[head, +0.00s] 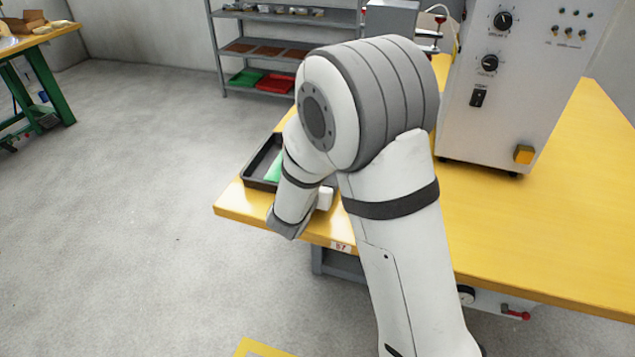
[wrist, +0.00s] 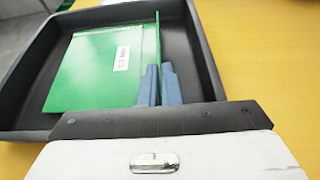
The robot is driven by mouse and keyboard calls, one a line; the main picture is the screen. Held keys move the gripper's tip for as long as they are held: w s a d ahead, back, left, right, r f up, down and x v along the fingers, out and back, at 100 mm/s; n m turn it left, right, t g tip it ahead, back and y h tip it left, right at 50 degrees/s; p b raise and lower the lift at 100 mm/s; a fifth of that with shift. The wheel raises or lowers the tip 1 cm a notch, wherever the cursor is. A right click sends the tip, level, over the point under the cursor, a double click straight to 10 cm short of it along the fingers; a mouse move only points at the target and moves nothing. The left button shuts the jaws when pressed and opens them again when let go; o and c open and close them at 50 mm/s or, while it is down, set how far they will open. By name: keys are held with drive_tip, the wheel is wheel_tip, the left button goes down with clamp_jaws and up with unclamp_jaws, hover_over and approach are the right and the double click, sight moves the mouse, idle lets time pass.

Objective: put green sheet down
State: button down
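A green sheet (wrist: 90,75) with a small white label lies in the black tray (wrist: 205,55) in the wrist view. A thin green strip stands along its right side and runs down between the two blue fingers of my gripper (wrist: 159,85). The fingers are close together, shut on this green edge. I cannot tell whether the strip and the flat part are one piece. In the head view a bit of green sheet (head: 275,167) shows in the black tray (head: 262,160); my arm hides the fingers.
The tray sits at the left end of the yellow table (head: 535,235). A grey machine (head: 510,110) with knobs stands on the table to the right. A shelf (head: 285,17) with green and red trays is behind.

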drive_tip(key=c, duration=1.7)
unclamp_jaws()
drive_tip(key=shift+s+d+f, duration=0.1)
drive_tip(key=shift+s+f, duration=0.25)
drive_tip(key=shift+f, duration=0.5)
drive_tip(key=shift+o, duration=0.3)
drive_tip(key=shift+w+r+p, duration=0.1)
drive_tip(key=shift+r+p, duration=0.35)
drive_tip(key=shift+p, duration=0.25)
drive_tip(key=v, duration=0.4)
drive_tip(key=p+v, duration=0.1)
drive_tip(key=v, duration=0.3)
drive_tip(key=r+v, duration=0.1)
drive_tip(key=v, duration=0.3)
drive_tip(key=shift+w+p, duration=0.25)
drive_tip(key=shift+p, duration=0.05)
drive_tip(key=s+d+r+m+g+h, duration=0.2)
drive_tip(key=s+d+m+g, duration=0.25)
drive_tip(key=d+m, duration=0.45)
drive_tip(key=s+d+r+m+g+h, duration=0.15)
drive_tip(key=s+d+m+g, duration=0.3)
drive_tip(key=d+m, duration=0.45)
drive_tip(key=s+r+m+g+y, duration=0.2)
drive_tip(key=s+m+y, duration=0.5)
drive_tip(key=m, duration=0.7)
drive_tip(key=shift+s+a+r+y, duration=0.15)
drive_tip(key=shift+a+r+y, duration=0.2)
drive_tip(key=shift+a+r, duration=0.2)
